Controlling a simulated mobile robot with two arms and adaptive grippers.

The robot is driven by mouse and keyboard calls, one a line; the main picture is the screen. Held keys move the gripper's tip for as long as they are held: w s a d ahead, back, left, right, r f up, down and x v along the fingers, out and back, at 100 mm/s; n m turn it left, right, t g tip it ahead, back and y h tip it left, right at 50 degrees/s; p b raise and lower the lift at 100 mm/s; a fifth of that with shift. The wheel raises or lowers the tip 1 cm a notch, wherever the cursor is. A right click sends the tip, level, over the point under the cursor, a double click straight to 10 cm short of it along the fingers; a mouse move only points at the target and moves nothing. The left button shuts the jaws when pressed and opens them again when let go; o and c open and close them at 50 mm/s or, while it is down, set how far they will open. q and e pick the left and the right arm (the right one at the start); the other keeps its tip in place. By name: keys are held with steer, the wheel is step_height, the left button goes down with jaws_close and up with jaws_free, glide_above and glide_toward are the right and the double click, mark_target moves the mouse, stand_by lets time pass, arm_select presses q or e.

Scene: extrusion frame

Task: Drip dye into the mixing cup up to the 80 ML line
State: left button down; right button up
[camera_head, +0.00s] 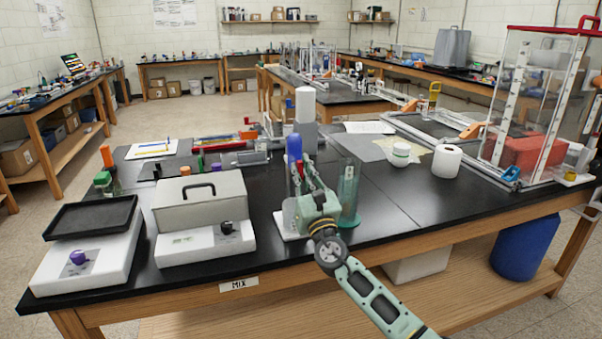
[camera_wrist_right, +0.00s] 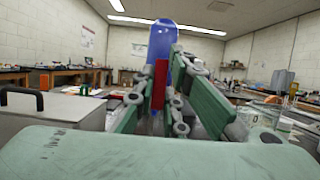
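The dropper's lower end is hidden. A tall green-tinted clear cylinder (camera_head: 350,190) stands right of the gripper. I cannot tell which vessel is the mixing cup, and no 80 ML line is readable. My left gripper is out of view.
Two white devices with knobs (camera_head: 205,245) (camera_head: 85,262) stand at the bench's left front. A white bottle (camera_head: 305,105) stands behind the dropper. A white jar (camera_head: 400,154) and paper roll (camera_head: 446,161) stand to the right. The bench's right front is clear.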

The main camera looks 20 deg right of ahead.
steer(key=o, duration=0.4)
steer(key=v, duration=1.2)
steer(key=shift+f, duration=0.1)
